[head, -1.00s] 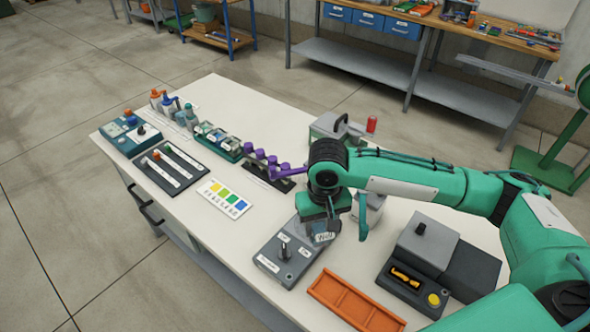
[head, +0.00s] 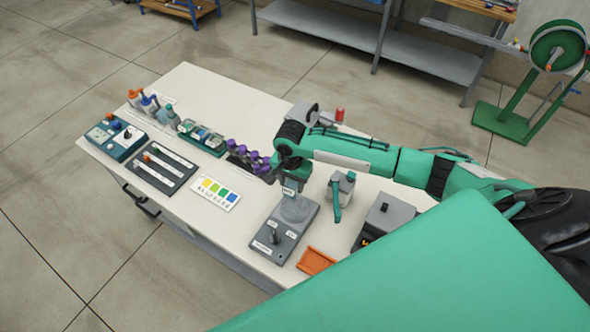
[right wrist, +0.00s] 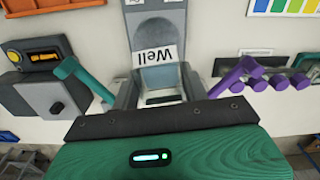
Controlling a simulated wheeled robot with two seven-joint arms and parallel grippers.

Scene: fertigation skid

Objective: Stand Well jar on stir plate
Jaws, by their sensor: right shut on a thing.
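My right gripper (head: 291,186) points down over the grey stir plate (head: 279,241) and is shut on the Well jar. In the right wrist view, the Well jar (right wrist: 157,76) is a pale, see-through jar with a white "Well" label, held between the two grey fingers. In the head view the jar is mostly hidden by the gripper; its label shows just above the plate's round top. I cannot tell whether the jar's base touches it. The stir plate has a dark knob and white labels near its front. My left gripper is not in view.
An orange tray (head: 316,261) lies right of the stir plate. A grey container with a teal handle (head: 337,203) and a grey instrument (head: 385,218) stand further right. A purple rack (head: 247,158) is behind left; a color card (head: 216,193) lies left.

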